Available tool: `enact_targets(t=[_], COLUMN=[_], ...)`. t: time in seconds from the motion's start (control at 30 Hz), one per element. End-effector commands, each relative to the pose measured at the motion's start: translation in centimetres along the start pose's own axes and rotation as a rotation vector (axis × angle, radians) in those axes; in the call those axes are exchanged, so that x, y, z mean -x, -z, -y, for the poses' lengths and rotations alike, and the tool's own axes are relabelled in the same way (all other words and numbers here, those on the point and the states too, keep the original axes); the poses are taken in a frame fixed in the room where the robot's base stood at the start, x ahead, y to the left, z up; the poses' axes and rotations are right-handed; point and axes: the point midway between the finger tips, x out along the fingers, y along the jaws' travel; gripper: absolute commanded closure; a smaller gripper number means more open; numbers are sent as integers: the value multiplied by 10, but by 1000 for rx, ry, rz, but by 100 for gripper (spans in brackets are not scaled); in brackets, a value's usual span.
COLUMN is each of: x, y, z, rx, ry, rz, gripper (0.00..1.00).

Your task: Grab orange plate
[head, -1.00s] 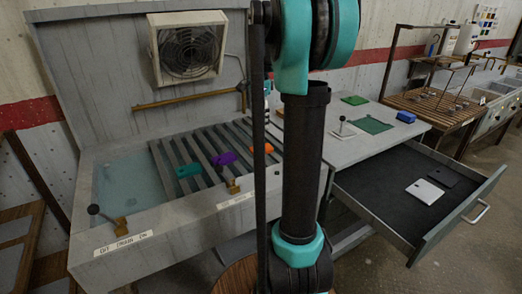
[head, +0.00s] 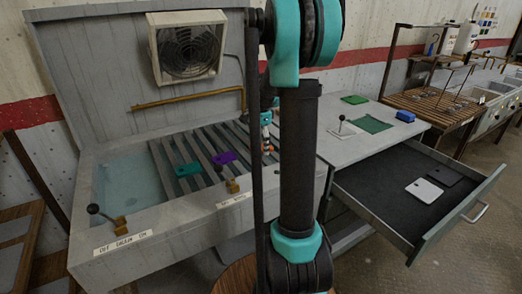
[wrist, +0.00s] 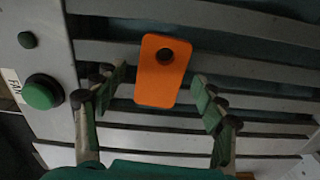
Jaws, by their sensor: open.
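The orange plate (wrist: 162,72) is a rounded slab with one dark hole near its far end. It lies on the slatted rack (wrist: 270,75) in the wrist view. My gripper (wrist: 159,84) is open, with one green-padded finger on each side of the plate's near part and gaps between. In the head view my gripper (head: 267,138) shows small beside my arm, over the rack's right part. The orange plate is mostly hidden there.
A teal plate (head: 188,169) and a purple plate (head: 224,158) lie on the rack to the left. A green button (wrist: 41,92) is on the rack's frame in the wrist view. An open drawer (head: 400,190) stands to the right.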

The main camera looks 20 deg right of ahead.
Motion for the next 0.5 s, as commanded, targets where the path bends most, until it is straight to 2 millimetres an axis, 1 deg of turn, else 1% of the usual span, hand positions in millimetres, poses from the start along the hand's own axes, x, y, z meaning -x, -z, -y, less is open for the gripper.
enact_targets(t=[0.17, 0.27, 0.5], x=[0, 0, 0], y=[0, 0, 0], z=[0, 0, 0], rx=[0, 0, 0], ry=[0, 0, 0], rz=[0, 0, 0], gripper=[29, 40, 70])
